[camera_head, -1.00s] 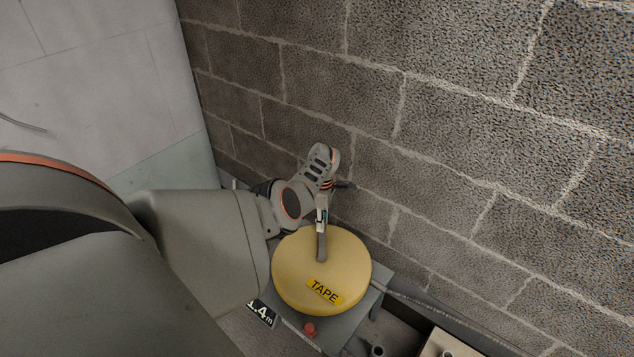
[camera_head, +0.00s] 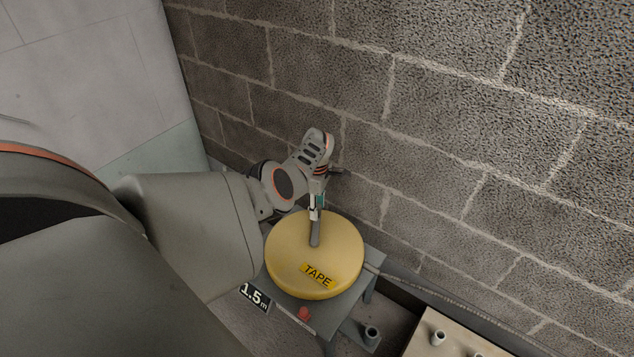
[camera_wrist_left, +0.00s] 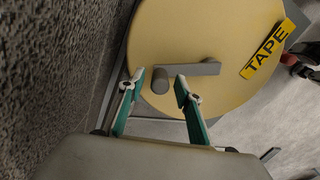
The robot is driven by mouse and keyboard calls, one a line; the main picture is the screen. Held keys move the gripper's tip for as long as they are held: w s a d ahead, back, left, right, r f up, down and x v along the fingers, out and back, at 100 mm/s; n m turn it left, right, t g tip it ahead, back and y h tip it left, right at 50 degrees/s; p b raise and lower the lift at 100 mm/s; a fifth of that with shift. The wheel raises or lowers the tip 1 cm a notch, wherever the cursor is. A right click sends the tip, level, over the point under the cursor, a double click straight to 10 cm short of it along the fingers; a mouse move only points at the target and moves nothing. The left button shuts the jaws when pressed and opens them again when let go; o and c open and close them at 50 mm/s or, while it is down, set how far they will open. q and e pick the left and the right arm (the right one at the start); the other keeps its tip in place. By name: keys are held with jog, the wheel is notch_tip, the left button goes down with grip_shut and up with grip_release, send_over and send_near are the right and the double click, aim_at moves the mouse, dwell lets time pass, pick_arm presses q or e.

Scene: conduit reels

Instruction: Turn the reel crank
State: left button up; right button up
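The yellow reel (camera_head: 312,270) with a TAPE label lies flat on a grey stand. Its grey crank arm (camera_head: 315,232) runs from the reel's middle toward the wall. In the left wrist view the crank arm (camera_wrist_left: 197,70) ends in a round grey knob (camera_wrist_left: 160,80). My left gripper (camera_head: 316,212) is at the knob end of the crank. In the left wrist view its green-sided fingers (camera_wrist_left: 158,84) stand apart, one on each side of the knob, with small gaps showing. A counter plate (camera_head: 255,297) beside the reel reads 1.5 m. My right gripper is out of view.
A block wall (camera_head: 440,130) rises close behind the reel and my left wrist. A red button (camera_head: 304,314) sits at the stand's front edge. A grey conduit (camera_head: 420,294) leads off right, past a beige box (camera_head: 437,335) with short pipe stubs.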

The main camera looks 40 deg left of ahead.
pick_arm(q)
notch_tip(320, 180, up, 12)
dwell(0.9)
dwell(0.4)
